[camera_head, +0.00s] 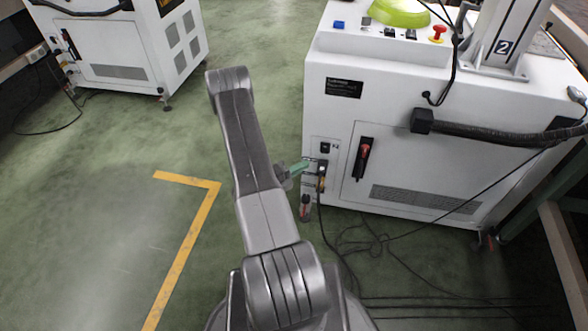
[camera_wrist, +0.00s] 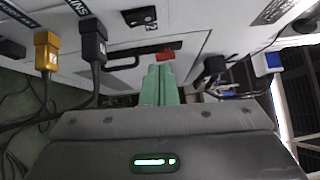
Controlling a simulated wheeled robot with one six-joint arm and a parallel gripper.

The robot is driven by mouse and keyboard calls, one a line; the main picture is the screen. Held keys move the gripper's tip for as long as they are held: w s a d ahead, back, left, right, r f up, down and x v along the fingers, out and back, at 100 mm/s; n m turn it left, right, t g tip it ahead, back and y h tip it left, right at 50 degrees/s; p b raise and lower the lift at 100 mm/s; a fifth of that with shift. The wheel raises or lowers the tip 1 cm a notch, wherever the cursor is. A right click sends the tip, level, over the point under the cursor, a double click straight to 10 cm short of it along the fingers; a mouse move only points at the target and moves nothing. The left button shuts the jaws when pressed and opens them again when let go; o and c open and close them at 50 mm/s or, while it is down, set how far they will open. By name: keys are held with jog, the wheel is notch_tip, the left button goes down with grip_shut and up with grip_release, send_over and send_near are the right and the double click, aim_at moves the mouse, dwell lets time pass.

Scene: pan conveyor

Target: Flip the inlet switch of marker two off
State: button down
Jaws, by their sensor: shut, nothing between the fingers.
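The white machine (camera_head: 330,110) with a "2" on its column stands at the right of the head view. A small black switch (camera_head: 325,147) sits high on its narrow front panel; a black part marked 2 also shows in the wrist view (camera_wrist: 140,17). I cannot tell for sure which part is the inlet switch. My gripper (camera_head: 304,165) has green fingers held together, empty, just left of and slightly below that switch. In the wrist view its fingertips (camera_wrist: 158,68) overlap the lower edge of a red part (camera_wrist: 165,54); contact is unclear.
Black (camera_wrist: 93,42) and yellow (camera_wrist: 47,52) plugs with cables are left of the fingers in the wrist view. A red-topped lever (camera_head: 364,154) is right of the panel. Cables lie on the floor. Another white machine (camera_head: 125,55) stands back left; open floor lies between.

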jog(key=shift+v, duration=1.6)
jog(key=shift+d+r, duration=0.15)
jog(key=shift+r, duration=0.05)
